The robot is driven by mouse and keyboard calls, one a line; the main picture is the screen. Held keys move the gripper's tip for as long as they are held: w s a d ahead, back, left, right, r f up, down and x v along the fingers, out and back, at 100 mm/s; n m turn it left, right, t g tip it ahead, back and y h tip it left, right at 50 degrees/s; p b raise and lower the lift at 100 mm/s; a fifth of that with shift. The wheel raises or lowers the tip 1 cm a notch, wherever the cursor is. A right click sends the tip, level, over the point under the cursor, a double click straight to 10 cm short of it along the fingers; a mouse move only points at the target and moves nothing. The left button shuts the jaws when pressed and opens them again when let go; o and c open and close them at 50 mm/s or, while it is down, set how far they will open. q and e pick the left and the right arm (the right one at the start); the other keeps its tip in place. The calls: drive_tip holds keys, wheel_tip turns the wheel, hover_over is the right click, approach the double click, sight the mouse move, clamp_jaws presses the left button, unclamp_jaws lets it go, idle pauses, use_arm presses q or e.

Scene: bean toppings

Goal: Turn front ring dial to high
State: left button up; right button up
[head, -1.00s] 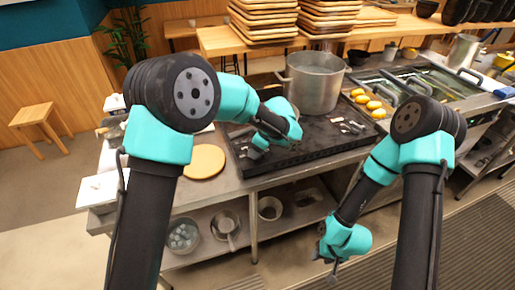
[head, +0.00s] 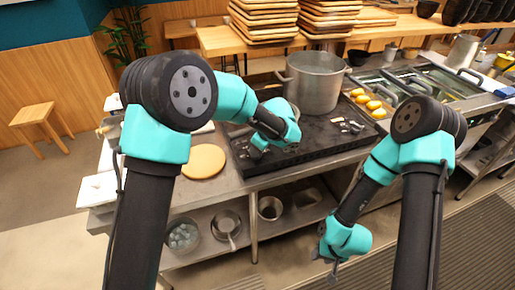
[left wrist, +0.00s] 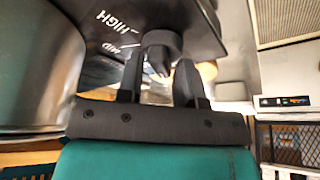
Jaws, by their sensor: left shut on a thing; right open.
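The black ring dial (left wrist: 161,42) shows in the left wrist view on the dark stove panel (left wrist: 195,22), with white HIGH and MID marks to its left. I cannot tell which mark it points to. My left gripper (left wrist: 158,72) is shut on the dial, one finger on each side of it. In the head view my left gripper (head: 257,150) is low over the front left of the black stove (head: 300,150), and the dial is hidden there. My right gripper (head: 334,272) is open and empty, hanging in front of the counter.
A large metal pot (head: 314,84) stands on the stove's back part, and its wall is close in the left wrist view (left wrist: 38,70). A round wooden board (head: 204,161) lies left of the stove. Yellow food pieces (head: 367,102) lie to the right. The lower shelf holds metal pans (head: 227,224).

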use_arm(q)
drive_tip(key=m+h, duration=0.1)
drive_tip(key=m, duration=0.2)
drive_tip(key=m+t+h, duration=0.1)
drive_tip(key=m, duration=0.2)
drive_tip(key=shift+t, duration=0.3)
drive_tip(key=m+h, duration=0.1)
drive_tip(key=m, duration=0.2)
drive_tip(key=m+h, duration=0.1)
drive_tip(key=m, duration=0.1)
drive_tip(key=shift+s+m+t, duration=0.1)
drive_tip(key=shift+m+t, duration=0.2)
drive_tip(key=shift+m, duration=0.1)
drive_tip(key=o, duration=0.8)
drive_tip(key=shift+a, duration=0.1)
drive_tip(key=shift+s+r, duration=0.2)
drive_tip(key=shift+r, duration=0.25)
drive_tip(key=v, duration=1.6)
drive_tip(key=shift+r, duration=0.2)
